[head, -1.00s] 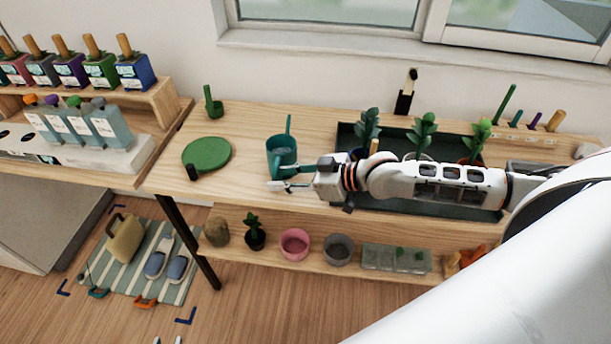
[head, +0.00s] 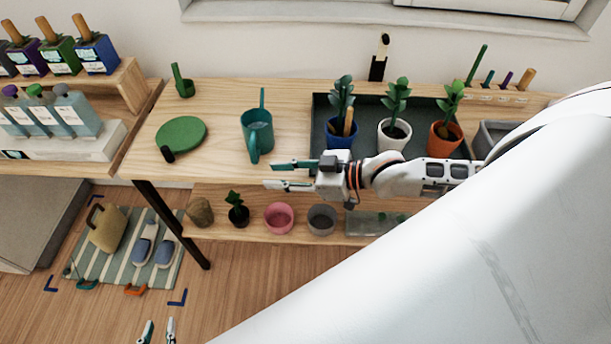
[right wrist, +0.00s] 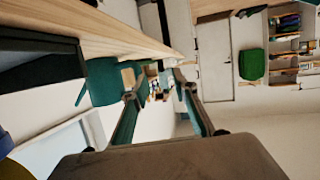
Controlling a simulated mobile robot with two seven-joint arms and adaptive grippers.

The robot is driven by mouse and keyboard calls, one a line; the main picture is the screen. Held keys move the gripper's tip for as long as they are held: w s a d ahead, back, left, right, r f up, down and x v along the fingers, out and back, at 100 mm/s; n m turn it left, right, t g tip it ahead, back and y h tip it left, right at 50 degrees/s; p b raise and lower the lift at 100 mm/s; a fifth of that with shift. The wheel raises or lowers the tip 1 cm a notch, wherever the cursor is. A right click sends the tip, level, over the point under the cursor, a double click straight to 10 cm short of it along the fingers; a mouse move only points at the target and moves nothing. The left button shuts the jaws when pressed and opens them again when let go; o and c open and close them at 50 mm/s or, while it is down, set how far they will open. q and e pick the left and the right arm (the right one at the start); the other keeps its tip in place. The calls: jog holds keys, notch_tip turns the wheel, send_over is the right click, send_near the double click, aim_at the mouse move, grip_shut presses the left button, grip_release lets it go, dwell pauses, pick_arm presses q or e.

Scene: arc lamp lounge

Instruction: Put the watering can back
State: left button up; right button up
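The teal watering can (head: 258,138) stands upright on the wooden bench, its handle toward the front and its thin spout pointing to the back. In the right wrist view the teal can (right wrist: 104,84) shows beyond the fingers, toward the left. My right gripper (head: 278,176) is open and empty, just right of and in front of the can, apart from it.
A dark tray (head: 322,110) with blue, white and orange plant pots stands right of the can. A small green holder (head: 185,88) is at the back left. A lower shelf holds a pink pot (head: 279,217) and others. Bare bench lies around the mat.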

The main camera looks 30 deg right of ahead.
jog(key=s+f+m+h, duration=0.2)
jog(key=s+f, duration=0.4)
jog(key=f, duration=0.3)
jog(key=s+f+m+h, duration=0.2)
jog(key=s+f+h, duration=0.3)
jog(key=f, duration=0.4)
jog(key=shift+s+f+m, duration=0.4)
jog(key=shift+s, duration=0.3)
